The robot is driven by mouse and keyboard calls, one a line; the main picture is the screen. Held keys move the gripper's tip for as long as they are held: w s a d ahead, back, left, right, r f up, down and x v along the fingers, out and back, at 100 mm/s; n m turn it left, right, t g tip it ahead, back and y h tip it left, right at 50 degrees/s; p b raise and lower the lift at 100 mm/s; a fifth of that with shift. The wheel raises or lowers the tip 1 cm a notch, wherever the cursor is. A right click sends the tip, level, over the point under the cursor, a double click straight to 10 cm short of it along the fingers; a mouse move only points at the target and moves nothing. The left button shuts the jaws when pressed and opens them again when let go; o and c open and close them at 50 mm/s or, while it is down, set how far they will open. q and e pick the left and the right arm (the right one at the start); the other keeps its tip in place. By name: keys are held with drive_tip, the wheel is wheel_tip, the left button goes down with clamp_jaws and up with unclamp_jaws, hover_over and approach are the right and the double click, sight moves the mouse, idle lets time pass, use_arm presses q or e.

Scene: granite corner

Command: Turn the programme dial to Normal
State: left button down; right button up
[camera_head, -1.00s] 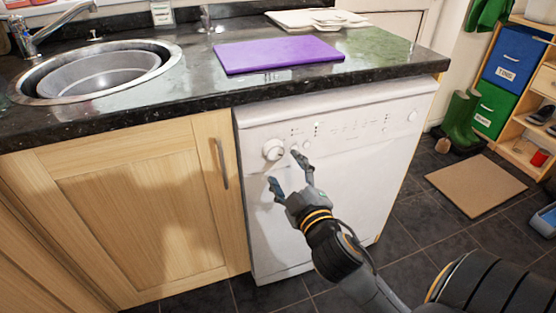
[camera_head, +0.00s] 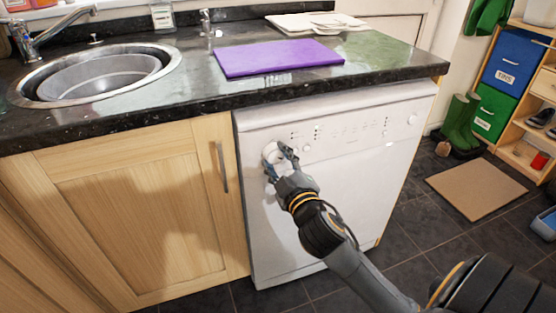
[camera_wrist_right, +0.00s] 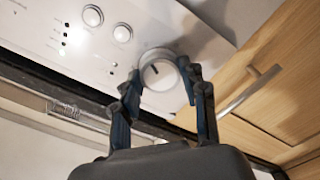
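The programme dial (camera_head: 270,151) is a round white knob at the upper left of the white dishwasher's front (camera_head: 330,190). In the right wrist view the dial (camera_wrist_right: 158,72) has a dark pointer mark near its middle. My right gripper (camera_head: 277,158) is at the dial, one finger on each side. In the right wrist view the fingertips of the right gripper (camera_wrist_right: 159,70) appear to press against the dial's opposite edges. I cannot read any programme labels. My left gripper is not in view.
Two round buttons (camera_wrist_right: 107,23) sit beside the dial. A black worktop (camera_head: 200,88) overhangs the dishwasher, with a purple board (camera_head: 278,57) on it. A wooden cupboard door (camera_head: 140,210) with a metal handle (camera_head: 222,167) adjoins on the left.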

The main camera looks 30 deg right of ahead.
drive_tip(key=shift+m+p, duration=0.35)
drive_tip(key=shift+m, duration=0.15)
drive_tip(key=m+p, duration=0.2)
drive_tip(key=shift+r+m, duration=0.1)
drive_tip(key=shift+m, duration=0.7)
drive_tip(key=m+p, duration=0.3)
drive_tip(key=p, duration=0.1)
drive_tip(key=shift+r+m, duration=0.1)
drive_tip(key=shift+m, duration=0.3)
drive_tip(key=m+p, duration=0.2)
drive_tip(key=m, duration=0.1)
drive_tip(key=shift+p, duration=0.4)
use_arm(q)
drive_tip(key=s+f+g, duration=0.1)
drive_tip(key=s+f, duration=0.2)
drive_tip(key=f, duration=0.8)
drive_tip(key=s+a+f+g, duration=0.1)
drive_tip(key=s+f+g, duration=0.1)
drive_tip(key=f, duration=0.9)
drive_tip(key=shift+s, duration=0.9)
use_arm(e)
drive_tip(key=shift+f+m, duration=0.2)
drive_tip(key=shift+m, duration=0.1)
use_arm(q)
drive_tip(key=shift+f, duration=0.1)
